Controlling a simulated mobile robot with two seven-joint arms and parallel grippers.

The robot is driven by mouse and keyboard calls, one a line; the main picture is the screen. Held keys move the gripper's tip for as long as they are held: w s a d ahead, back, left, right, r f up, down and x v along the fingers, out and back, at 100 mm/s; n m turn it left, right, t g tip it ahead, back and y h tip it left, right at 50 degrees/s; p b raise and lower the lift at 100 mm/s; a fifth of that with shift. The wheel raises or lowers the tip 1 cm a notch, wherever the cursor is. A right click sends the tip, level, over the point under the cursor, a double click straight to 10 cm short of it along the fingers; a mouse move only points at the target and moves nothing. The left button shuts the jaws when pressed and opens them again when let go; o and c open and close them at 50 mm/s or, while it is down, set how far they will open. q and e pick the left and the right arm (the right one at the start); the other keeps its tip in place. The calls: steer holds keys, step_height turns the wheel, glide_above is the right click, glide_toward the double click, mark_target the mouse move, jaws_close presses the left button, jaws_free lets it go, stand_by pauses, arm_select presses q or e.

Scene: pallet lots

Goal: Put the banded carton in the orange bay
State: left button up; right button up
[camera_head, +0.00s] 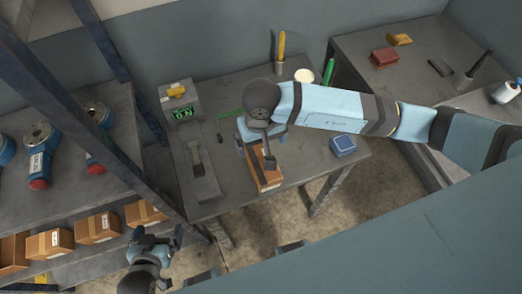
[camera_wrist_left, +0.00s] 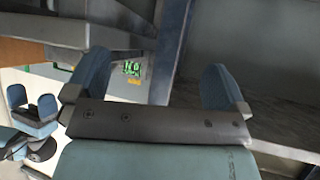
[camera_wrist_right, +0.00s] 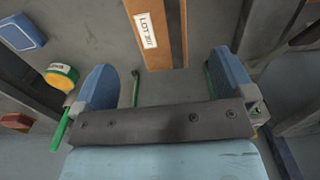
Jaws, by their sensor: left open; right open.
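A brown carton (camera_head: 265,172) with a darker strip lies on the grey worktable, partly hidden under my right gripper (camera_head: 262,134). In the right wrist view the carton (camera_wrist_right: 172,45) shows a white lot label and a dark lengthwise strip. It lies beyond the fingertips of my right gripper (camera_wrist_right: 163,80), which is open with nothing between its fingers. My left gripper (camera_head: 157,238) is open and empty, low beside the shelf; its spread fingers also show in the left wrist view (camera_wrist_left: 157,80). I cannot make out an orange bay in any view.
Several cartons (camera_head: 97,228) stand on the lower left shelf, below blue cylindrical parts (camera_head: 40,160). The worktable (camera_head: 225,190) also holds a green-display device (camera_head: 181,103), a blue box (camera_head: 343,145) and a green-handled tool (camera_head: 328,72). Blue shelf posts (camera_head: 85,115) stand left of the table.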

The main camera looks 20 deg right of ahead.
steer(key=r, duration=0.1)
steer(key=b, duration=0.5)
glide_above(261, 157)
step_height(261, 157, down, 5)
steer(key=shift+a+r, duration=0.1)
steer(key=shift+f, duration=0.4)
step_height(261, 157, down, 5)
steer(key=shift+s+p, duration=0.1)
steer(key=shift+p, duration=0.2)
steer(key=c, duration=1)
steer(key=shift+c, duration=0.5)
steer(key=shift+r, duration=0.2)
